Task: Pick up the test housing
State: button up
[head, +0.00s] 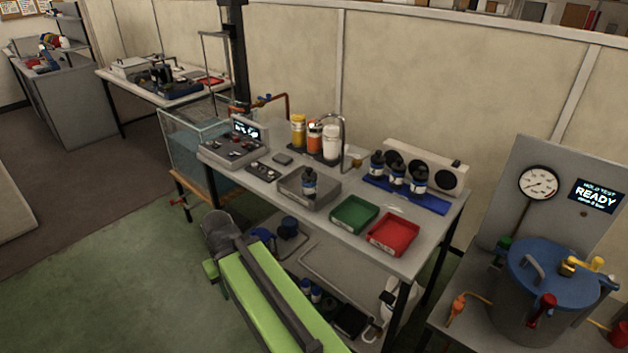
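No part is labelled as the test housing, so I cannot tell for sure which one it is. Several similar dark parts (397,174) stand on a blue mat (433,204) at the bench's right end. My green arm (262,300) shows at the bottom centre, in front of the bench. I can make out no gripper fingers, and nothing is seen held.
A green tray (354,214) and a red tray (393,235) sit at the bench's front right. A control box (234,151) and a glass tank (180,145) are left. A blue-lidded vessel (553,272) stands right, beside a READY display (597,196). Green floor is clear at lower left.

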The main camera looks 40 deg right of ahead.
aim_at(309, 178)
jog(key=u, duration=0.3)
jog(key=i, duration=0.9)
jog(key=u, duration=0.65)
